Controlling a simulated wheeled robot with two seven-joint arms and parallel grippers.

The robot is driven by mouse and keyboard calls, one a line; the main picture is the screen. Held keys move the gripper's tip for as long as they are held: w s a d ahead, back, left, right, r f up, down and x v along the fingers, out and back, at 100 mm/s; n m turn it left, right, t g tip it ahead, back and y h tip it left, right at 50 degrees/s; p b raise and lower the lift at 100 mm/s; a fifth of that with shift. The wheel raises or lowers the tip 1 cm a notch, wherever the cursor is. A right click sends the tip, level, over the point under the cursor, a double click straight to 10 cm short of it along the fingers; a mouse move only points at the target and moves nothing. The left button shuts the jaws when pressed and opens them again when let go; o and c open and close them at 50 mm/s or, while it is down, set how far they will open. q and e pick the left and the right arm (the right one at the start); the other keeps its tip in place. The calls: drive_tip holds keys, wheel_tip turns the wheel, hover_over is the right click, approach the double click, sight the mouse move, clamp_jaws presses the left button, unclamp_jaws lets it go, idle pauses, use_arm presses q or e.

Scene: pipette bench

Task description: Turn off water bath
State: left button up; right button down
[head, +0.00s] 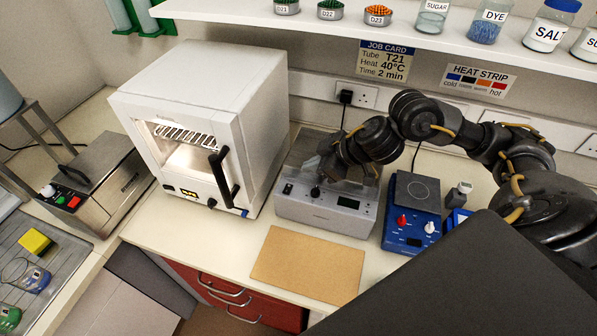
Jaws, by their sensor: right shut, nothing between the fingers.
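A grey bench unit (325,213), which may be the water bath, stands at the back middle of the bench. I cannot read the display or tell the switch position. My right gripper (325,172) is shut and empty, just above and behind the knob; I cannot tell whether it touches the unit. My right arm hides part of the unit's top. My left gripper is not in view.
A white oven (250,130) stands close on the left, a blue hotplate (410,215) on the right. A tan board (308,265) lies in front. A steel unit (95,180) with coloured buttons is at far left. A shelf (400,38) with jars overhangs the back.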

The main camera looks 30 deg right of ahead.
drive_tip(key=shift+v, duration=1.65)
drive_tip(key=shift+w+d, duration=0.15)
drive_tip(key=shift+d, duration=0.05)
